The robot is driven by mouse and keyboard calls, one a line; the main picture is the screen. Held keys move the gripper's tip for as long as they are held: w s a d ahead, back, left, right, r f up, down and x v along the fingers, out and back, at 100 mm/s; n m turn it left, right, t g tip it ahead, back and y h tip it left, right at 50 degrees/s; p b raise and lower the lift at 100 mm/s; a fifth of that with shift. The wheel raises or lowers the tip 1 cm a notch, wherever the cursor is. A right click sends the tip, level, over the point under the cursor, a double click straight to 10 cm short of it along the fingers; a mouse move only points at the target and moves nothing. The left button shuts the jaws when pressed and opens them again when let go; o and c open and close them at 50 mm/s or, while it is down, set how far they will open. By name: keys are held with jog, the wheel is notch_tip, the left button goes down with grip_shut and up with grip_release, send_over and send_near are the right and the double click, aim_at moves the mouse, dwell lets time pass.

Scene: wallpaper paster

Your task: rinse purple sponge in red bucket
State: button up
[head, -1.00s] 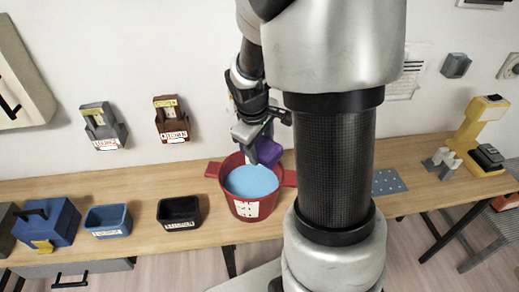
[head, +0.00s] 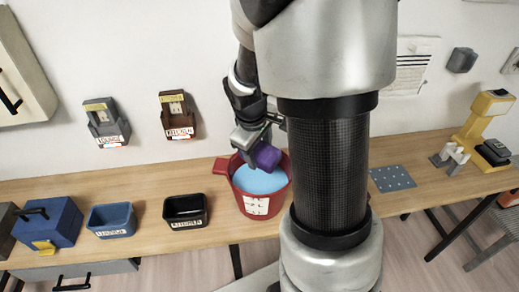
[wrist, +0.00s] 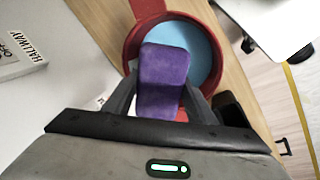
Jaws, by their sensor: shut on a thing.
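The purple sponge (head: 267,157) is held in my gripper (head: 256,150), over the red bucket (head: 252,206). The bucket stands on the wooden table and holds light blue liquid (head: 258,181). In the wrist view the sponge (wrist: 165,78) sits between the two fingers of my gripper (wrist: 165,95), with the red bucket (wrist: 128,55) and blue liquid (wrist: 203,50) behind it. In the head view the sponge overlaps the back of the bucket's opening. I cannot tell whether it touches the liquid. My arm hides part of the bucket's right side.
A black bin (head: 186,211) and a blue bin (head: 111,219) stand left of the bucket on the table (head: 150,180). A blue box (head: 48,222) is further left. Two holders hang on the wall (head: 106,122), (head: 179,115). A yellow device (head: 480,130) stands at the right.

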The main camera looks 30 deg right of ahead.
notch_tip(320, 180, down, 8)
jog(key=b, duration=0.5)
jog(key=shift+r, duration=0.2)
jog(key=shift+f, duration=0.15)
jog(key=shift+f, duration=1.25)
jog(key=shift+f, duration=0.1)
dwell(0.3)
